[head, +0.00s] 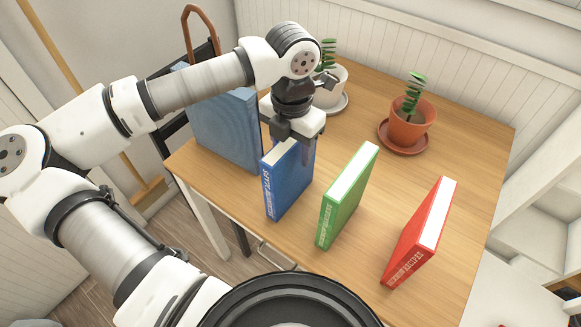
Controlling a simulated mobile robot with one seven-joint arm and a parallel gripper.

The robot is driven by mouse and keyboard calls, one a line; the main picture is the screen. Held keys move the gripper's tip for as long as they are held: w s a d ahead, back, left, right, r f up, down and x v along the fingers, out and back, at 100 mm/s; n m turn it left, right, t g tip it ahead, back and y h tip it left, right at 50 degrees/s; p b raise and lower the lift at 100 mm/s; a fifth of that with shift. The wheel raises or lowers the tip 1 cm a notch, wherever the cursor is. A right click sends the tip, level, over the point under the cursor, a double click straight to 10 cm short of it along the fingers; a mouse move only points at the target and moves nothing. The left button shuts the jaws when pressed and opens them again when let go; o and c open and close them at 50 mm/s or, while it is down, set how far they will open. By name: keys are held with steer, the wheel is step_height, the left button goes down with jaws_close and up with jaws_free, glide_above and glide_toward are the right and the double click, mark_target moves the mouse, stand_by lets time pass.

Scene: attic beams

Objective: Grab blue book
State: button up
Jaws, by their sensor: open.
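The blue book (288,188) stands upright on the wooden table, spine toward me, left of the other books. My gripper (293,140) is open and points down at the top of the blue book, near its far end. One finger shows in front of the book's right cover. The other finger is mostly hidden, so I cannot tell whether the fingers touch the covers.
A green book (345,198) and a red book (420,232) stand upright to the right on the table (470,140). A blue box-like object (228,125) is behind left. A terracotta pot (407,125) and a white pot (333,90) hold plants at the back.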

steer(key=shift+f, duration=1.15)
jaws_close()
